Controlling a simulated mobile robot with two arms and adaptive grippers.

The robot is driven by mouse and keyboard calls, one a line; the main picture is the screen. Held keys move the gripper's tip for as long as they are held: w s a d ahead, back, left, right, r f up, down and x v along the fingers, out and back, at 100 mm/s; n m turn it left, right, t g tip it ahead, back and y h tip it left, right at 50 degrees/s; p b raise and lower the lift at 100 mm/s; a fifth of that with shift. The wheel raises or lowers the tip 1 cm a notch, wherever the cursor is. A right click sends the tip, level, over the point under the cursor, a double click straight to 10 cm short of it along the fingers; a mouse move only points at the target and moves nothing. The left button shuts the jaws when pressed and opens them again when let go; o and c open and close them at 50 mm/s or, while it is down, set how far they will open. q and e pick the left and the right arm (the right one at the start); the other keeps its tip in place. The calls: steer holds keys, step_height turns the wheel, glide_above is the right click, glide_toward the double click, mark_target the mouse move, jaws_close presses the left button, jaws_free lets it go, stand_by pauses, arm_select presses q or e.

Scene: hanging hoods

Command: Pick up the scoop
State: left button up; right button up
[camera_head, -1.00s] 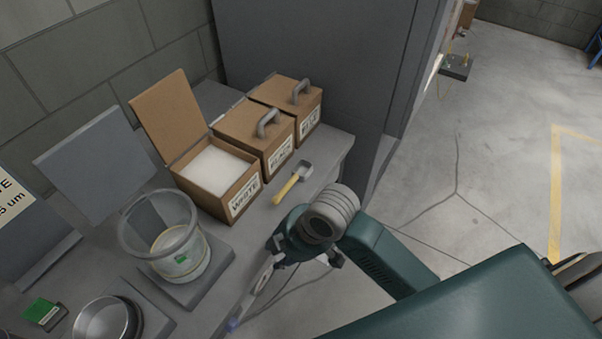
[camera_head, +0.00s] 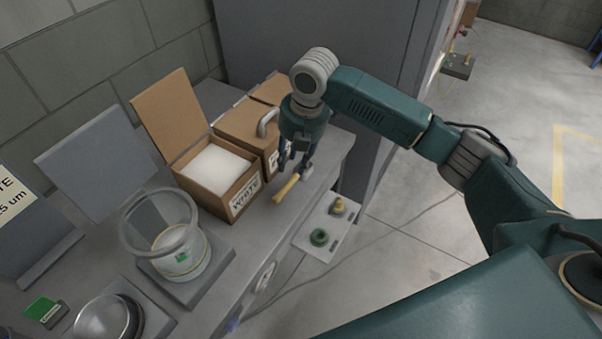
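The scoop (camera_head: 286,188) lies on the grey bench, right of the open box of white powder. Its yellow handle shows; its metal head is mostly hidden behind my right gripper. My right gripper (camera_head: 293,166) points down over the scoop's head end, its dark fingers close to it. I cannot tell whether the fingers touch the scoop or how far apart they are. My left gripper is not in view.
The open box marked WHITE (camera_head: 220,176) stands beside the scoop, with closed lidded boxes (camera_head: 243,131) behind it. A clear container (camera_head: 165,235) stands front left, near a round metal pan (camera_head: 104,318). A panel with knobs (camera_head: 327,228) is on the bench's front.

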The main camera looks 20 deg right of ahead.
glide_above(289, 181)
steer(key=s, duration=0.1)
step_height(289, 181, down, 5)
steer(key=shift+r, duration=0.2)
steer(key=shift+w+f+p, duration=0.25)
steer(key=shift+f+p, duration=0.3)
steer(key=shift+f, duration=0.8)
steer(key=shift+w+f+p, duration=0.2)
steer(key=shift+f+p, duration=0.3)
steer(key=shift+f, duration=0.8)
jaws_close()
